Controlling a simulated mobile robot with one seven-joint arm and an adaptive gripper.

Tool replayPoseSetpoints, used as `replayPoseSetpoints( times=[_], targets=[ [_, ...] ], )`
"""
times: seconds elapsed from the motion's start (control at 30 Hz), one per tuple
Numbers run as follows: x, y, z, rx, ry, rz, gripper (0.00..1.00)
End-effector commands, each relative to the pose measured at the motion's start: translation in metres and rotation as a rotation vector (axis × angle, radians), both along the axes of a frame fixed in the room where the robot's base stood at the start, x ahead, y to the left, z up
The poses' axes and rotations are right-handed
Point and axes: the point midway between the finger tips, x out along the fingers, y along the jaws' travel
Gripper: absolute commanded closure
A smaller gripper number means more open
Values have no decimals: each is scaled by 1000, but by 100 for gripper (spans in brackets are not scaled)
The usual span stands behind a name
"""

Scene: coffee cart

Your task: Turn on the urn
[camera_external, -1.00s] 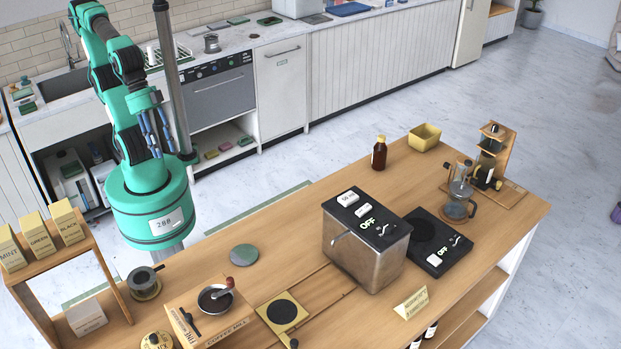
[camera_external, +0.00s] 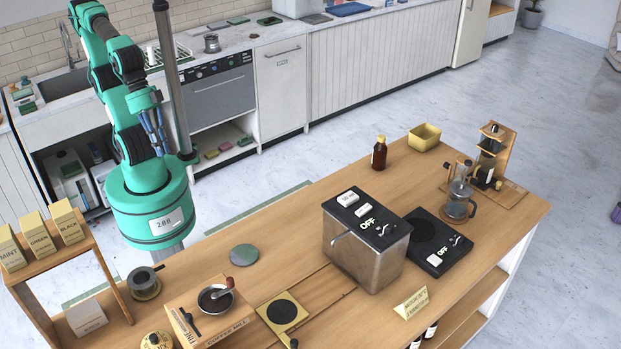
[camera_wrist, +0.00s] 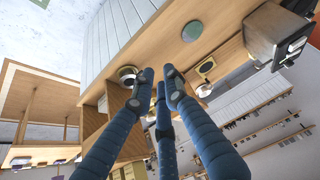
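The urn (camera_external: 366,262) is a boxy metal tank with a black top on the wooden cart. The urn also shows at the upper right of the wrist view (camera_wrist: 273,32). My gripper (camera_external: 156,150) has blue fingers and hangs beyond the far left side of the cart, well away from the urn. In the wrist view my gripper (camera_wrist: 160,82) shows three fingers with gaps between their tips and nothing held.
A black hot plate (camera_external: 424,232) stands right of the urn. A glass carafe (camera_external: 459,199), brown bottle (camera_external: 379,153) and yellow bin (camera_external: 425,137) are behind it. A coffee mill (camera_external: 207,322) and box rack (camera_external: 98,265) are at left. Bare wood lies left of the urn.

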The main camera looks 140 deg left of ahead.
Motion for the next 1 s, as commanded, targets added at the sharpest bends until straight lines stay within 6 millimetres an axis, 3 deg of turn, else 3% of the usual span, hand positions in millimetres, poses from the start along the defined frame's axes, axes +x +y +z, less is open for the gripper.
replayPoseSetpoints(
  times=[0.37,1.0],
  targets=[
    [27,8,29,15,25,4,100],
    [132,45,108,62,110,15,100]
  ],
)
